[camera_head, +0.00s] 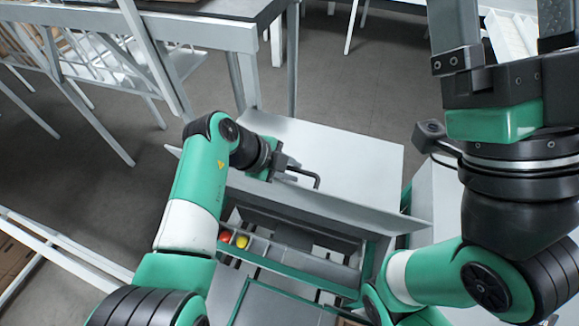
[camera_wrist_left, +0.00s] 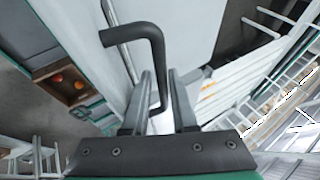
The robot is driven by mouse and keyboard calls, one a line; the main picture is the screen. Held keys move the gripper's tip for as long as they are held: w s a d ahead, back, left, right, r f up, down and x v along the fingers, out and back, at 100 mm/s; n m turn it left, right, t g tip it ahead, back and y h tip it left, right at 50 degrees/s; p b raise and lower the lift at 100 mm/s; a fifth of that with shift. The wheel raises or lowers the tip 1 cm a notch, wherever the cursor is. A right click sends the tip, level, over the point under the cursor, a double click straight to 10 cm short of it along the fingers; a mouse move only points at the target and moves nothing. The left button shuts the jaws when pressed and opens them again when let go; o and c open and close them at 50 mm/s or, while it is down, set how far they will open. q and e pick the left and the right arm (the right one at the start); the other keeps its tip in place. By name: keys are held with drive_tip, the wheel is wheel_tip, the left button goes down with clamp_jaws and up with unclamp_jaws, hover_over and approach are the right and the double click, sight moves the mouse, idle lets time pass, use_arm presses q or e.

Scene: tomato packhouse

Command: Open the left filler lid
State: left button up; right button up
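The light grey lid panel (camera_head: 350,208) stands tilted up along the filler, and the compartment (camera_head: 290,232) below it shows uncovered. Its black bent handle (camera_head: 312,176) sticks out on the far side; it also shows large in the left wrist view (camera_wrist_left: 150,36). My left gripper (camera_head: 286,168) is at the handle. Contact cannot be told. My right gripper (camera_head: 507,35) is raised near the head camera, its fingers apart and empty.
A red tomato (camera_head: 225,236) and a yellow one (camera_head: 242,241) lie in a compartment near my left forearm. A flat grey surface (camera_head: 325,145) lies behind the lid. A table (camera_head: 190,30) and white racks stand at the back left. Bare floor lies between.

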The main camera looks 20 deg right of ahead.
use_arm(q)
drive_tip(key=shift+d+p+v, duration=0.25)
drive_tip(key=shift+p+v, duration=1.55)
drive_tip(key=shift+p, duration=1.3)
drive_tip(key=b+v, duration=0.1)
drive_tip(key=v, duration=0.6)
drive_tip(key=shift+a+r+b, duration=0.1)
drive_tip(key=shift+a+b, duration=0.2)
drive_tip(key=shift+a, duration=0.05)
drive_tip(key=shift+a+r, duration=0.2)
drive_tip(key=shift+r, duration=0.15)
